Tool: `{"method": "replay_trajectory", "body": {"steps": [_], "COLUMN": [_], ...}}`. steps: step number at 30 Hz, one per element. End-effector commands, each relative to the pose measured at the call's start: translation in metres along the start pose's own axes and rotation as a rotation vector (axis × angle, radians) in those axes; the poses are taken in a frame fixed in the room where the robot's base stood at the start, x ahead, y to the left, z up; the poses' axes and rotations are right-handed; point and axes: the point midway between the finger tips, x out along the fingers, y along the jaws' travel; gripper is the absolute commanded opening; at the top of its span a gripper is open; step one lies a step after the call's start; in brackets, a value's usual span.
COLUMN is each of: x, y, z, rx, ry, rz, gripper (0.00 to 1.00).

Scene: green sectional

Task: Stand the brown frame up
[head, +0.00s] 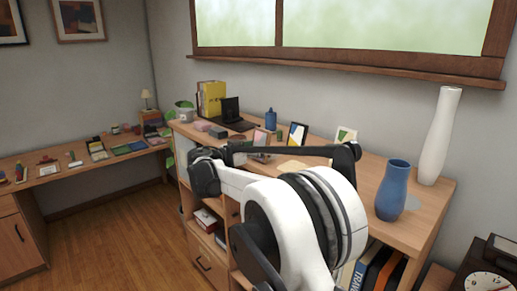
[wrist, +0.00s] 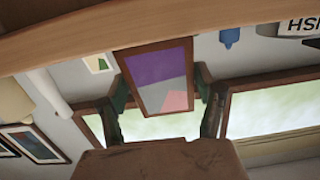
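The brown frame (wrist: 160,80) has a purple, grey and pink picture. It fills the middle of the wrist view, which looks upside down, with its wide end by the wooden desk edge. My gripper (wrist: 160,88) has one finger along each side edge of the frame, and both appear to touch it. In the head view the frame (head: 261,137) shows small on the desk behind my arm, looking raised and slightly tilted. My arm hides its lower part and most of the gripper there. Whether its base rests on the desk is unclear.
On the desk, a blue-and-yellow framed picture (head: 297,135) and a blue bottle (head: 271,119) stand near the frame. A green-picture frame (head: 345,136) is further right. A laptop (head: 232,112) is left. A blue vase (head: 393,190) and a white vase (head: 438,137) stand at the right end.

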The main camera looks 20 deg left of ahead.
Motion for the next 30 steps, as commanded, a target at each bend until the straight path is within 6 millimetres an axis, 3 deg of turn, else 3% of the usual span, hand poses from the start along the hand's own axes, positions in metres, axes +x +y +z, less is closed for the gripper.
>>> {"method": "replay_trajectory", "body": {"steps": [3, 14, 30], "x": [0.0, -0.006, -0.099], "y": [0.0, 0.0, 0.0], "z": [0.0, 0.0, 0.0], "rx": [0.0, 0.0, 0.0], "ry": [0.0, 0.0, 0.0], "rz": [0.0, -0.001, -0.002], "gripper": [0.83, 0.83, 0.83]}}
